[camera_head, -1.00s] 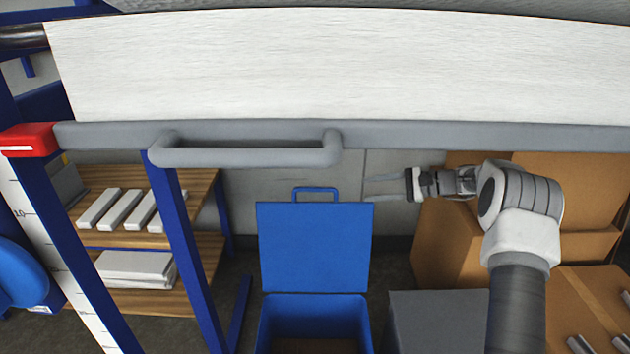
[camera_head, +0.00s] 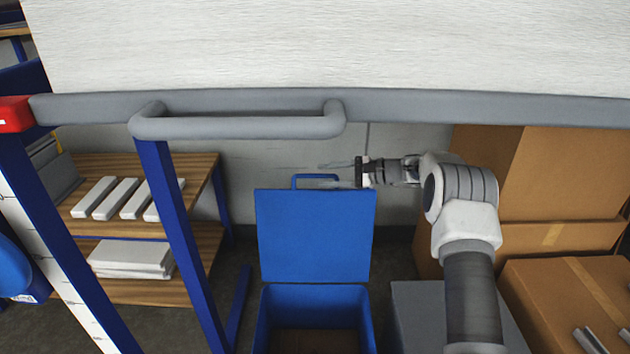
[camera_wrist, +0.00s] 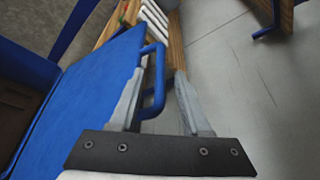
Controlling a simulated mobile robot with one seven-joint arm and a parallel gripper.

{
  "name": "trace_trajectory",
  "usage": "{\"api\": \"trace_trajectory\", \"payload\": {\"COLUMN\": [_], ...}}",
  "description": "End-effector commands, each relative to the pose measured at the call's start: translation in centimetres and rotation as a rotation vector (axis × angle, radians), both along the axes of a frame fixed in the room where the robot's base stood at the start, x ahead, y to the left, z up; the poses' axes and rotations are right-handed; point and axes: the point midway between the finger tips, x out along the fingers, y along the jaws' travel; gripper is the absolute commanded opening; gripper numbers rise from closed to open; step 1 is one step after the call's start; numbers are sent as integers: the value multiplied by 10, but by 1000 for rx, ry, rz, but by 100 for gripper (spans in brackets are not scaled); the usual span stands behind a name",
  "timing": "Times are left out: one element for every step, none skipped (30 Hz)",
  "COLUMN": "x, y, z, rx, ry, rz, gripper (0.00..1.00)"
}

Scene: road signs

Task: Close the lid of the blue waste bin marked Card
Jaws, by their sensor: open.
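The blue waste bin (camera_head: 263,322) stands on the floor, and its lid (camera_head: 315,236) is open, standing upright at the back. A blue loop handle (camera_head: 315,177) sticks up from the lid's top edge. The Card marking does not show. My gripper (camera_head: 328,173) is open, with its fingers pointing left at the height of the handle. In the wrist view, the handle (camera_wrist: 159,85) lies between or just in front of the two fingers (camera_wrist: 160,103), nearer the left one. The lid (camera_wrist: 90,95) is at the left there. I cannot tell whether they touch.
A grey bar with a loop handle (camera_head: 237,127) and a pale panel (camera_head: 330,50) cross above the bin. A wooden shelf (camera_head: 170,255) with white blocks stands at left. Cardboard boxes (camera_head: 560,185) and a grey box (camera_head: 415,300) are at right.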

Motion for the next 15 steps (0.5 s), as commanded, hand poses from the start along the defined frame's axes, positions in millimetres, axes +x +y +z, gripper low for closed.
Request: {"api": "trace_trajectory", "payload": {"x": [2,3,5,6,7,9,9,10,10,11,11,11,11,11,11], "y": [9,14,19,22,25,29,31,32,34,35,35,36,36,36,36], "z": [-5,-6,-7,-8,-9,-9,-10,-10,-10,-11,-11,-11,-10,-10,-10], "rx": [-1,-1,-1,-2,-2,-1,-1,-1,0,-1,-1,-1,-1,-1,-1], "ry": [1,0,-1,-1,-1,-1,-1,-1,-1,0,0,0,0,0,0], "rz": [2,2,3,2,2,1,1,1,0,-1,-1,-1,-1,-1,-1], "gripper": [47,47,47,47,47,47,47,47,47,47,47,47,47,47,47]}}
